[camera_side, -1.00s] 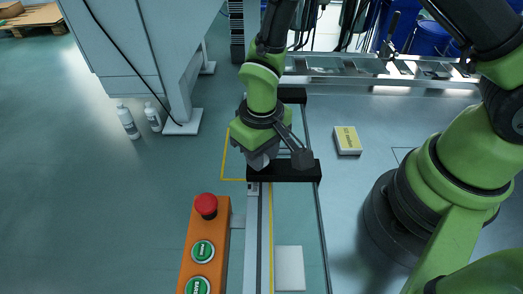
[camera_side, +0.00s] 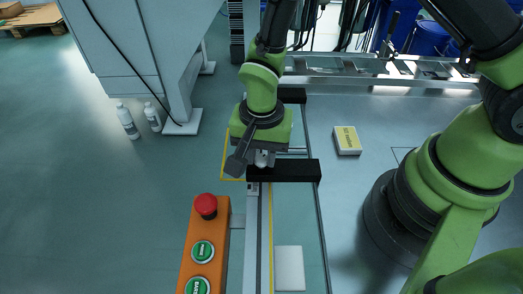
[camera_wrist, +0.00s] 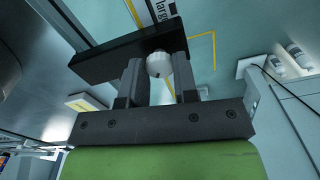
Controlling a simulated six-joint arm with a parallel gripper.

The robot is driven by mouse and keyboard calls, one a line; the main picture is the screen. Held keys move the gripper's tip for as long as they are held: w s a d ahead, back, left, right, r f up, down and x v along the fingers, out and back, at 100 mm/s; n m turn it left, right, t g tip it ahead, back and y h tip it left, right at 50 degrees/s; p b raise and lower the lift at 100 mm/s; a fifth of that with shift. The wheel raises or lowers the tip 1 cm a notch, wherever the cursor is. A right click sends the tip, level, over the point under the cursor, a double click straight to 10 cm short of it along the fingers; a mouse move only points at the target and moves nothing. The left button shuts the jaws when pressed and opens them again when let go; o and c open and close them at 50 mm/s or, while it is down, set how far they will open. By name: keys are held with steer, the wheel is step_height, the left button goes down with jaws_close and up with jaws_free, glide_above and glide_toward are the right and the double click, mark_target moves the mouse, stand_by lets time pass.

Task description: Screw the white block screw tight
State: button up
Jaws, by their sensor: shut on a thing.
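The white block screw (camera_wrist: 160,64) is a small round white knob at the end of a black block (camera_wrist: 112,58) in the wrist view. My gripper (camera_wrist: 158,76) is shut on the screw, with one dark finger on either side. In the side view, my gripper (camera_side: 262,157) points down at the left end of the black block (camera_side: 295,171). The screw is mostly hidden there by the gripper. The screw's thread and how deep it sits cannot be seen.
A second black block (camera_side: 292,96) lies farther back. An orange control box (camera_side: 189,249) with a red emergency button (camera_side: 206,205) and green buttons stands in front. A yellow-and-white box (camera_side: 347,140) lies to the right. Two white bottles (camera_side: 127,121) stand at left.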

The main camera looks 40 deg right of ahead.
mark_target(262, 158)
steer(key=m, duration=0.5)
steer(key=shift+m, duration=0.3)
steer(key=m, duration=0.4)
steer(key=shift+m, duration=0.4)
steer(key=o, duration=0.9)
step_height(262, 158, up, 10)
